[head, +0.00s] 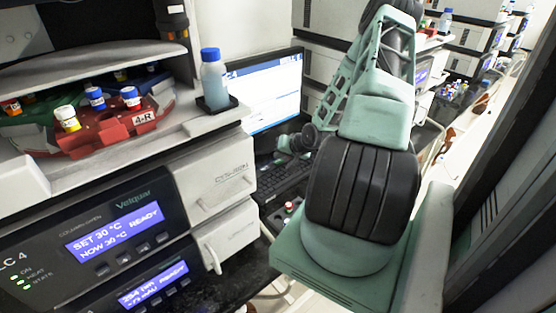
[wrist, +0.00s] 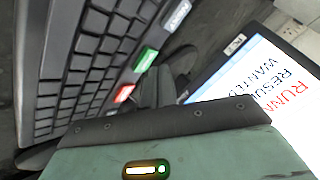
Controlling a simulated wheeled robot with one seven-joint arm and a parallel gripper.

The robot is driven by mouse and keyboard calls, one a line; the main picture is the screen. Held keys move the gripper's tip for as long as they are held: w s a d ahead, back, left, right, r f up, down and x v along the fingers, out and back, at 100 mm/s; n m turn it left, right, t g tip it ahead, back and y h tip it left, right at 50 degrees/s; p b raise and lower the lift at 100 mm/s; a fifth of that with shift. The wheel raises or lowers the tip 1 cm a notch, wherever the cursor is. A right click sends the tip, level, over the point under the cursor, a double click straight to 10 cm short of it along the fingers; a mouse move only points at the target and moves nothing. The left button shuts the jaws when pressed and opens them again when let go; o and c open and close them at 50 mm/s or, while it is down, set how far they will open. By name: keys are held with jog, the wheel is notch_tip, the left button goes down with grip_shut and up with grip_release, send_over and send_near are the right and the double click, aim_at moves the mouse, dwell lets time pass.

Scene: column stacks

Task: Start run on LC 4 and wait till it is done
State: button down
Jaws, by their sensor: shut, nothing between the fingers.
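The LC 4 stack (head: 120,190) stands at the left in the head view. Its column oven display (head: 115,230) reads set 30 °C, now 30 °C, READY. A lower display (head: 153,284) also reads READY. The monitor (head: 275,92) stands behind the keyboard (head: 283,190). In the wrist view the screen (wrist: 265,85) shows red text starting "RUNN", with dark text beside it, partly cut off. The keyboard (wrist: 85,60) has a green key (wrist: 145,60), a red key (wrist: 123,93) and a white key (wrist: 177,15). My gripper (wrist: 155,85) is shut and empty beside the green key; contact cannot be told.
A blue-capped bottle (head: 214,82) stands in a dark tray on the stack. A red vial tray marked 4-R (head: 135,124) sits in the open compartment. More instrument stacks (head: 475,65) stand at the back right. A dark panel edge is close at the right.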

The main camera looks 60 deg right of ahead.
jog(key=shift+r, duration=0.3)
jog(key=shift+r+p, duration=2.15)
jog(key=shift+r, duration=0.3)
